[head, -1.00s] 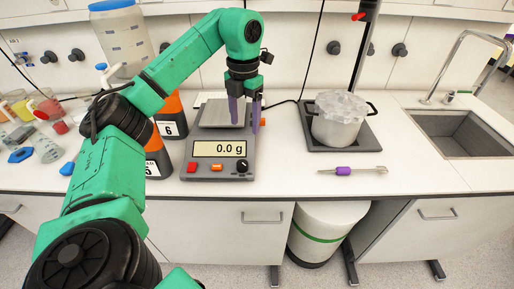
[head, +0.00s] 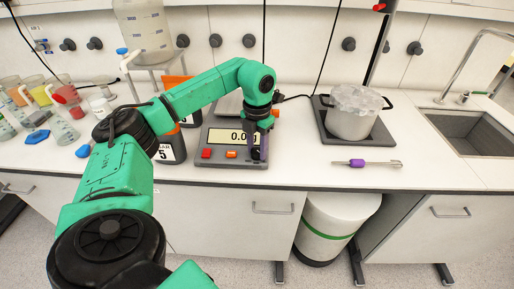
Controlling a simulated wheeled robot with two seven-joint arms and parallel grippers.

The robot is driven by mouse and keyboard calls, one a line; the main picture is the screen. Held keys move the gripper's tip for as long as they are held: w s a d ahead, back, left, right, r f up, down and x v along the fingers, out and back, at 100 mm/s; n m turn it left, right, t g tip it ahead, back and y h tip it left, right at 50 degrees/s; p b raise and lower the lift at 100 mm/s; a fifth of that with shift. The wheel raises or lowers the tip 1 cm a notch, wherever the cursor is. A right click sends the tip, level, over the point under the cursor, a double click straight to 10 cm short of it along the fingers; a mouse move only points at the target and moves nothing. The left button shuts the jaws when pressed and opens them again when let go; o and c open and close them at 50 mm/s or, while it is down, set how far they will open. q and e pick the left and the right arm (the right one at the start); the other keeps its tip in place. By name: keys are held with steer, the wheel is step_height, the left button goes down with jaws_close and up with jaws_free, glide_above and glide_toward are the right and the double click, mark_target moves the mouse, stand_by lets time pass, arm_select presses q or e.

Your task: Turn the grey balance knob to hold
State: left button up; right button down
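The grey balance (head: 215,174) stands on the bench in the head view. Its yellowish display (head: 222,141) is partly covered by my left arm. A red button (head: 206,153) and an orange button (head: 231,154) show on its front panel. My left gripper (head: 260,152) points down over the right end of this panel, where the knob sits. The knob is mostly or fully hidden behind the dark purple fingers, so I cannot tell its setting or whether the fingers touch it. The finger gap is not clear. My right gripper is out of view.
A pot (head: 352,116) on a dark plate stands to the right, with a purple-handled tool (head: 368,163) in front. Several cups of juice (head: 67,98) stand at far left.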

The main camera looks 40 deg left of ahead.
arm_select(q)
jaws_close()
steer(key=shift+m, duration=0.3)
steer(key=shift+r+m+p, duration=0.1)
steer(key=shift+m+p, duration=0.4)
steer(key=shift+m, duration=0.4)
steer(key=m+p, duration=0.1)
steer(key=m, duration=0.3)
steer(key=m+p, duration=0.1)
steer(key=m, duration=0.4)
steer(key=shift+m, duration=0.4)
steer(key=m, duration=0.5)
steer(key=shift+w+m, duration=0.1)
steer(key=shift+m, duration=0.2)
